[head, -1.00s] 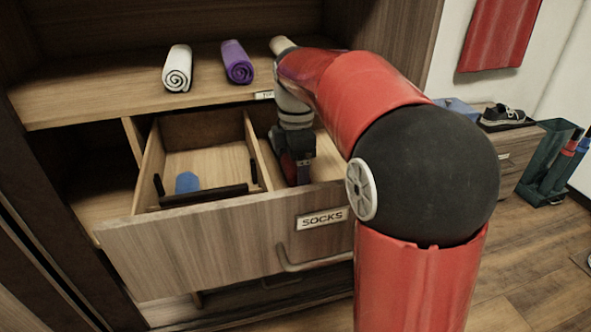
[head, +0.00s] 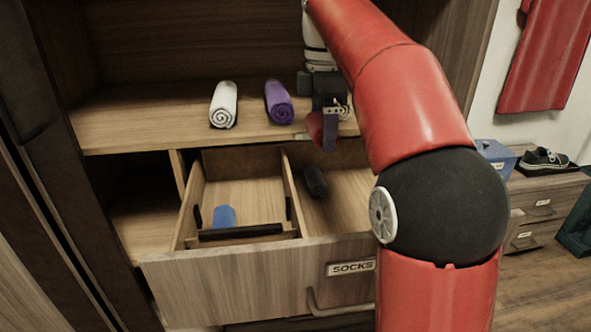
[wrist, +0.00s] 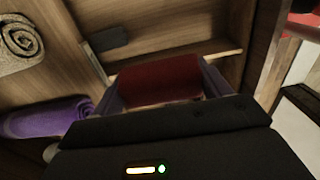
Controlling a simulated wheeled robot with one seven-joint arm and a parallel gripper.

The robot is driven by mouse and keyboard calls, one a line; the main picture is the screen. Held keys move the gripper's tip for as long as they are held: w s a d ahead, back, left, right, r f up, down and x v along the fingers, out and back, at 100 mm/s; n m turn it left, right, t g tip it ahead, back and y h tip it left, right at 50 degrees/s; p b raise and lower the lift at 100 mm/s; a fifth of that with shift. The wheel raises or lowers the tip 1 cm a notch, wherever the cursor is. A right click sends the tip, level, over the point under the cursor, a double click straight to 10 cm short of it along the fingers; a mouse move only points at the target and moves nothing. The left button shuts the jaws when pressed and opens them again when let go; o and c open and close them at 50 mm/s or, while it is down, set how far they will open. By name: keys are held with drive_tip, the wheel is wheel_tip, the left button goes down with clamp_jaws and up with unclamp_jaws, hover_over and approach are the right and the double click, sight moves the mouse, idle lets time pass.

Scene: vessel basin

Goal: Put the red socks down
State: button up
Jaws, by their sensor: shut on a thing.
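My gripper (head: 326,128) is shut on the red socks (head: 315,126), held in the air in front of the shelf edge and above the open drawer. In the wrist view the red socks (wrist: 158,79) sit between the two fingers. The drawer (head: 260,272), labelled SOCKS, is pulled out. Its right compartment holds a dark rolled item (head: 315,181); the left compartment holds a blue item (head: 225,216) and a black bar (head: 240,232).
A white roll (head: 223,104) and a purple roll (head: 278,101) lie on the shelf (head: 150,118) above the drawer, left of my gripper. A blue box (head: 494,155) and a shoe (head: 543,158) stand to the right.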

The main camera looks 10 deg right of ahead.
hover_over(267, 217)
drive_tip(key=s, duration=0.4)
wheel_tip(267, 217, down, 15)
drive_tip(key=b, duration=0.5)
drive_tip(key=shift+s, duration=0.1)
drive_tip(key=shift+f+b, duration=0.5)
drive_tip(key=shift+f, duration=1.9)
drive_tip(key=shift+f, duration=0.15)
drive_tip(key=o, duration=1)
drive_tip(key=shift+c, duration=0.2)
